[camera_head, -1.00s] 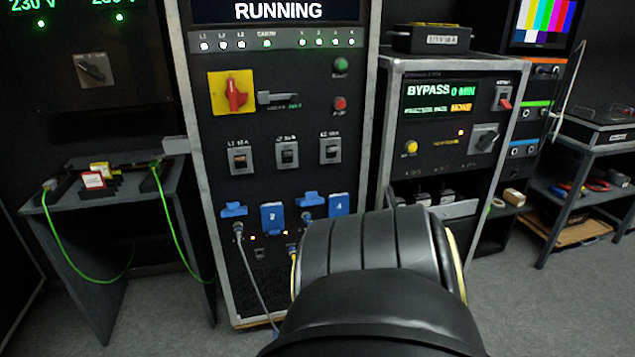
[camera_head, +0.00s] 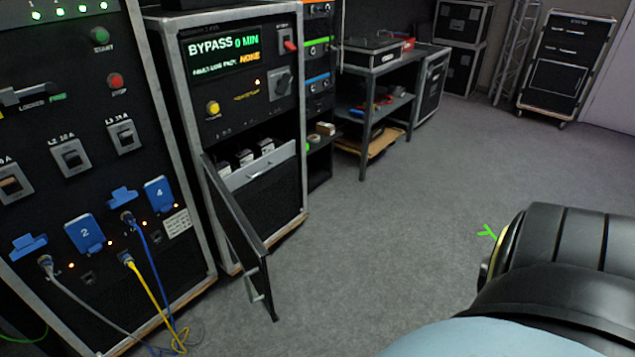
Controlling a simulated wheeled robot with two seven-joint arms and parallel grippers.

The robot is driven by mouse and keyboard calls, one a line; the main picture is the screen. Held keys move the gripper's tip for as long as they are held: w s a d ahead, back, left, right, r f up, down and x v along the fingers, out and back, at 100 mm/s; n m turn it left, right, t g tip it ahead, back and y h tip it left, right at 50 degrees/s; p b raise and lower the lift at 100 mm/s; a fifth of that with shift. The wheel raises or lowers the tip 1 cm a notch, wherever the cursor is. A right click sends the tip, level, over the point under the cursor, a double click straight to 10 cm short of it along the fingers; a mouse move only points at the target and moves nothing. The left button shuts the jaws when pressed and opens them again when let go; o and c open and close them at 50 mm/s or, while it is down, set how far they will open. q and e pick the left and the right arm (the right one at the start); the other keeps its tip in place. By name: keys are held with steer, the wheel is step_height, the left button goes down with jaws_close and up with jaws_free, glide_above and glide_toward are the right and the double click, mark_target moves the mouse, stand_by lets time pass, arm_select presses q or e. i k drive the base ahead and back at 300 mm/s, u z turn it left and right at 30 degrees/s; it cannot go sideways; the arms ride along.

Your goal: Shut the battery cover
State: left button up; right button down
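The battery cover (camera_head: 240,235) is a dark hinged panel on the bypass cabinet (camera_head: 213,132). It stands swung open, jutting out toward me from the left side of the lower bay, with a small metal handle (camera_head: 256,284) near its bottom. Battery blocks (camera_head: 245,157) with pale tops sit in the opening, behind a grey ledge (camera_head: 256,174). A large black arm link of mine fills the lower right, well apart from the cover. Neither gripper's fingers show in the head view.
The rack (camera_head: 83,150) with blue sockets stands left of the cabinet. Blue, yellow and grey cables (camera_head: 172,335) run down to the floor near the cover. A shelf cart (camera_head: 378,108) stands behind right. The grey floor (camera_head: 400,210) right of the cover is clear.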

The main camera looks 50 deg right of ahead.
mark_target(251, 253)
steer(key=z, duration=1)
steer(key=k, duration=0.3)
steer(key=z, duration=0.05)
